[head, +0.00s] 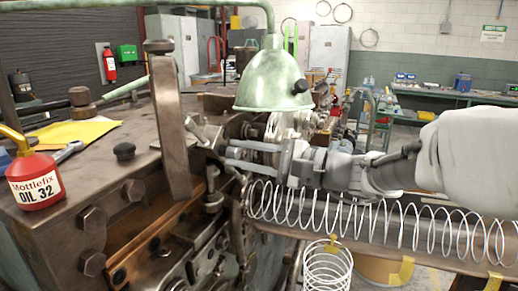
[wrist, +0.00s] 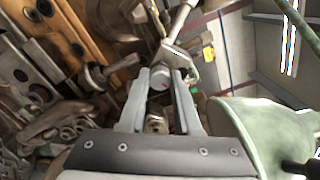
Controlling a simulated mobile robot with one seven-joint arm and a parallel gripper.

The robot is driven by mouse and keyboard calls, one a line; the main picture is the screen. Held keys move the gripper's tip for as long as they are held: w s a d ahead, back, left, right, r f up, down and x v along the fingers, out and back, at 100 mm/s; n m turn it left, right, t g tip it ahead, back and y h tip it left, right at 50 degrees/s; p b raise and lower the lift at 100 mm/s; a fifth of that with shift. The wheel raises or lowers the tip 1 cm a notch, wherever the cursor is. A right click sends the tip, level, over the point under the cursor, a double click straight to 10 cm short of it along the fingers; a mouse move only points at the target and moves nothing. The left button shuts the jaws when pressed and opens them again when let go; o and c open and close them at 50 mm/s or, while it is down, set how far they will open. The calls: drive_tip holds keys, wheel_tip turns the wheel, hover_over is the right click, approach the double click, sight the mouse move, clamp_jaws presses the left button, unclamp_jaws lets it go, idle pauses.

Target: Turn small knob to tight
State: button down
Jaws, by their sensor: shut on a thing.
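In the head view, my gripper (head: 230,154) reaches in from the right to the front of the coiling machine, below the green lamp shade. The knob cannot be made out clearly there, among the metal parts at the fingertips. Its setting cannot be read.
The green lamp shade (head: 272,80) hangs just above my gripper and also shows in the wrist view (wrist: 275,135). A long wire spring (head: 375,220) runs below my arm.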

drive_tip(key=m+p, duration=0.1)
drive_tip(key=m, duration=0.2)
drive_tip(key=shift+r+p, duration=0.15)
drive_tip(key=shift+p, duration=0.25)
drive_tip(key=shift+m+p, duration=0.55)
drive_tip(key=shift+m, duration=0.45)
drive_tip(key=c, duration=0.6)
unclamp_jaws()
drive_tip(key=v, duration=1.7)
drive_tip(key=shift+s+d+b, duration=0.15)
drive_tip(key=shift+d+b, duration=0.05)
drive_tip(key=shift+b, duration=0.1)
